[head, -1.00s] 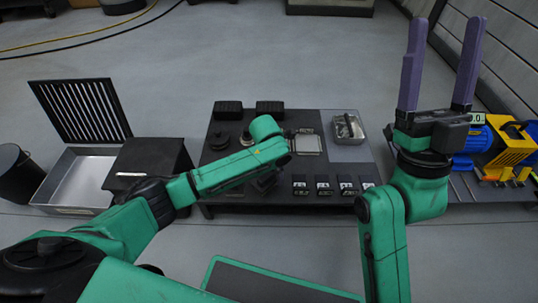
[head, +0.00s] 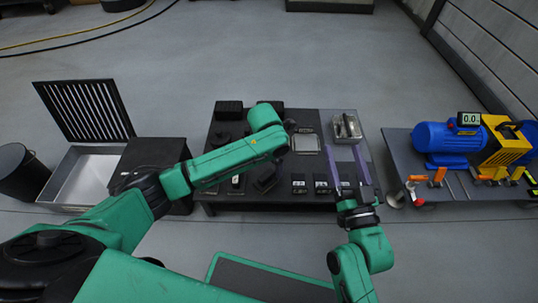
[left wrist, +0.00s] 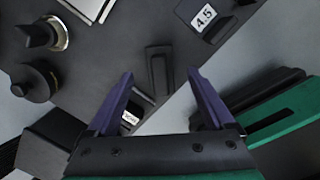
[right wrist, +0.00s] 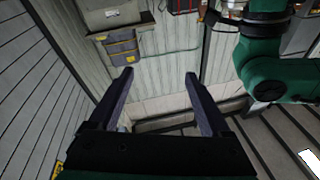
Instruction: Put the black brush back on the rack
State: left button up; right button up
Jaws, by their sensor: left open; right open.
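A slim black block with a raised lip, which may be the black brush, lies on the dark table ahead of my left fingers in the left wrist view (left wrist: 158,72); it shows less clearly in the head view (head: 267,181). I cannot be sure it is the brush. No rack is clearly recognisable. My left gripper (left wrist: 160,95) is open, above the table, with nothing between its purple fingers; my left forearm hides its fingers in the head view. My right gripper (head: 347,165) is open and empty near the table's right side; its fingers also show in the right wrist view (right wrist: 158,85).
The dark table (head: 340,118) holds black round parts (head: 221,139), several labelled black pieces (head: 299,184), a silver plate (head: 305,143) and a metal tray (head: 346,126). A blue motor (head: 440,137) stands on a right-hand bench. A metal bin (head: 80,176) with a slotted lid stands left.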

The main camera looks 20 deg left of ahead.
aim_at(269, 174)
pick_arm(q)
notch_tip(269, 174, up, 2)
jog(key=shift+s+r+p, duration=0.1)
jog(key=shift+r+p, duration=0.05)
jog(key=shift+p, duration=0.35)
jog(key=shift+s+r+p, duration=0.15)
jog(key=shift+r+p, duration=0.35)
jog(key=shift+r, duration=0.45)
pick_arm(e)
jog(key=s+f+g, duration=0.3)
jog(key=s+f, duration=0.2)
jog(key=f, duration=0.4)
jog(key=s+a+f+g+h, duration=0.1)
jog(key=s+f+g, duration=0.2)
jog(key=s+f, duration=0.3)
notch_tip(269, 174, down, 3)
jog(key=shift+s+r+m+g, duration=0.1)
jog(key=shift+s+m+g, duration=0.2)
jog(key=shift+m, duration=0.1)
